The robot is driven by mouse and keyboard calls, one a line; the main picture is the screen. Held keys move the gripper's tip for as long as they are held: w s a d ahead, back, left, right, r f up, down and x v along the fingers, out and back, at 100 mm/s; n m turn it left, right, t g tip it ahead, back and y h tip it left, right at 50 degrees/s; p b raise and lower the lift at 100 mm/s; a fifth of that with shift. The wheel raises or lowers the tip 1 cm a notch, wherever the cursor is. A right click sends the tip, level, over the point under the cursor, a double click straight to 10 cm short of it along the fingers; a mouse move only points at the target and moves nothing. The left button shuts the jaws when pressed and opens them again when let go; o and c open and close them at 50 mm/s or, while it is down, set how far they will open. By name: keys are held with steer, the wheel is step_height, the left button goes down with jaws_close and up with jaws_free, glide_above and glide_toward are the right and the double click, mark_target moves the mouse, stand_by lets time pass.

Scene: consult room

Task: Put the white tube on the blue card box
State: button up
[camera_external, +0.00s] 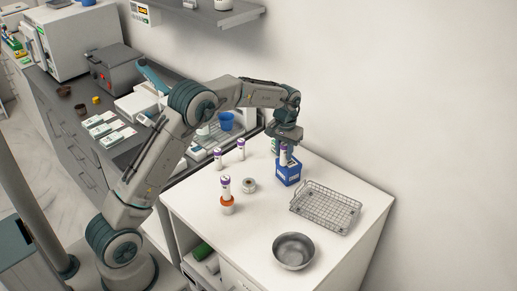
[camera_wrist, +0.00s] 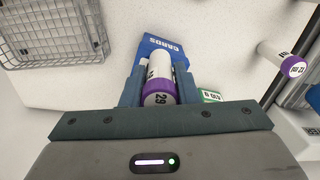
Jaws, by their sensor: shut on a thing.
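My gripper (camera_wrist: 158,90) is shut on a white tube (camera_wrist: 160,72) with a purple cap marked 29, one finger on each side of it. The blue card box (camera_wrist: 151,45), lettered CARDS, is just beyond the tube in the wrist view. In the external view my gripper (camera_external: 284,143) points down over the blue card box (camera_external: 289,174), and the tube (camera_external: 283,157) looks upright at the top of the box. I cannot tell whether the tube's lower end touches the box.
A grey roll (camera_external: 249,185), wire basket (camera_external: 326,207) and metal bowl (camera_external: 293,251) share the white table. A green box (camera_wrist: 211,96) is close beside the card box.

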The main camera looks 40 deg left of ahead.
steer(key=shift+f, duration=0.15)
steer(key=o, duration=1)
steer(key=shift+c, duration=0.2)
